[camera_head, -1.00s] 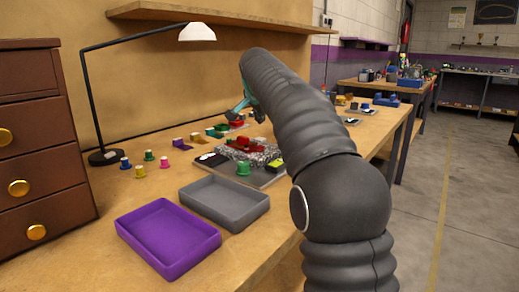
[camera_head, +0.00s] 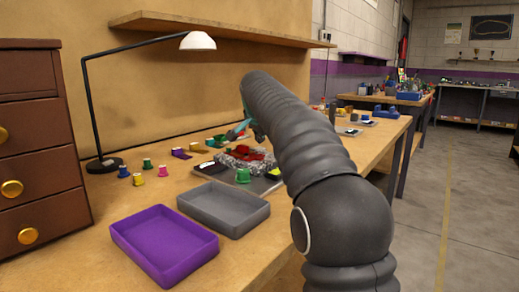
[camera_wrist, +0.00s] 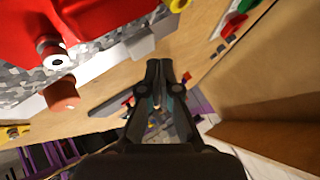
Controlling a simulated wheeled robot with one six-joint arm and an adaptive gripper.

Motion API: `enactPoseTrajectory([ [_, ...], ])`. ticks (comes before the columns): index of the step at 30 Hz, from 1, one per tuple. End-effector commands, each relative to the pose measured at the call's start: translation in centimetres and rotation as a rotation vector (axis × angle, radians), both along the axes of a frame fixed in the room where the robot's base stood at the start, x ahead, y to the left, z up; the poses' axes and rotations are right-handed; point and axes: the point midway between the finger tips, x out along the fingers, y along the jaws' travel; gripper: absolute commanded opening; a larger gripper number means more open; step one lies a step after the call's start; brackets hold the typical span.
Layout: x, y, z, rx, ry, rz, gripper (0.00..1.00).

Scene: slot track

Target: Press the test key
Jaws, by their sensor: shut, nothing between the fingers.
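My gripper (camera_head: 243,130) is small and partly covered by my own arm in the head view, above the back of the grey board (camera_head: 262,186). In the wrist view my gripper (camera_wrist: 164,64) is shut and empty, its fingertips together. A red part (camera_wrist: 75,18) on a speckled grey block is close at upper left there, apart from the fingers. In the head view the red part (camera_head: 248,154) sits on the speckled block (camera_head: 228,160), with a green knob-like piece (camera_head: 243,176) in front. I cannot tell which piece is the test key.
A grey tray (camera_head: 238,232) and a purple tray (camera_head: 190,275) stand in front. Several small coloured pieces lie behind them, near the black lamp base (camera_head: 104,165). A brown drawer unit (camera_head: 40,150) is at left. A shelf (camera_head: 235,27) hangs above.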

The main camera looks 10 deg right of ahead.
Motion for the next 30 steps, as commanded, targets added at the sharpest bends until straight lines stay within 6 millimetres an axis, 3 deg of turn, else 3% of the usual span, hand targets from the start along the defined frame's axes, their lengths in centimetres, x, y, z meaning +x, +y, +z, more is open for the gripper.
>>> enactPoseTrajectory([
  [30, -0.02, -0.01, -0.87, 0.0, 0.001, -0.001, 0.0],
])
